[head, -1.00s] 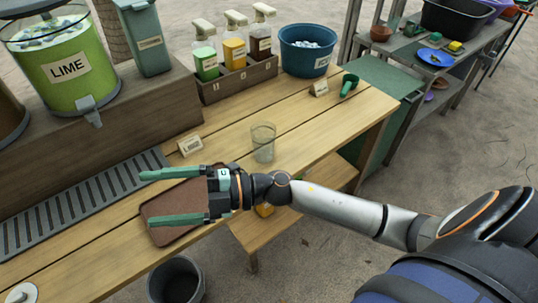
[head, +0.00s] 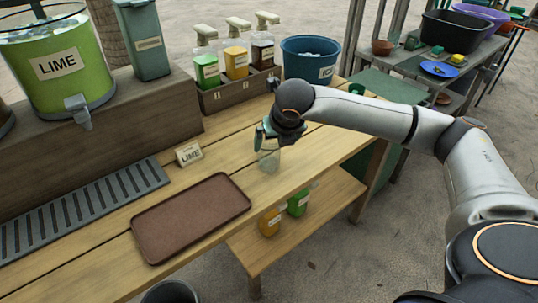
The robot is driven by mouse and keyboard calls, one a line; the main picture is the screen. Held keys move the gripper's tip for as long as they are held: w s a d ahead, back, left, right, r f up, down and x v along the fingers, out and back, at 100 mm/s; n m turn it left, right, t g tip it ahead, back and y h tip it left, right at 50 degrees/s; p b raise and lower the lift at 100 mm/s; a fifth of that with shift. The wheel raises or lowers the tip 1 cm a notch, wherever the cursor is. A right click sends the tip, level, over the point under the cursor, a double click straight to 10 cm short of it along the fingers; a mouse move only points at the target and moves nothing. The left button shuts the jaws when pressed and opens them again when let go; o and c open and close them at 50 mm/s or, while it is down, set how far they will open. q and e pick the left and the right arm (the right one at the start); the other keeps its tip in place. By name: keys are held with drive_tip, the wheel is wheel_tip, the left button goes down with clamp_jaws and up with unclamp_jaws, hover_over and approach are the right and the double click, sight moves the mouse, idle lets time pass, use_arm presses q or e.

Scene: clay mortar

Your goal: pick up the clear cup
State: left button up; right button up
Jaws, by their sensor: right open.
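The clear cup (head: 269,162) stands upright on the wooden table, near its front edge. My right gripper (head: 265,138) reaches down over the cup from above, with its teal fingers at the cup's upper part. The jaws are open. My wrist and fingers hide the cup's rim, and I cannot tell whether a finger touches it. My left gripper is not in view.
A brown tray (head: 190,217) lies to the left on the table (head: 225,160), with a LIME card (head: 189,154) behind it. A bottle rack (head: 238,93) and blue bucket (head: 309,60) stand at the back. The lime dispenser (head: 60,65) is at far left.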

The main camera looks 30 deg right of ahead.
sight(269, 154)
drive_tip(key=x, duration=0.9)
drive_tip(key=shift+w+a+f, duration=0.1)
drive_tip(key=shift+a, duration=0.2)
drive_tip(key=shift+c, duration=0.2)
drive_tip(key=c, duration=1.1)
drive_tip(key=shift+r, duration=0.2)
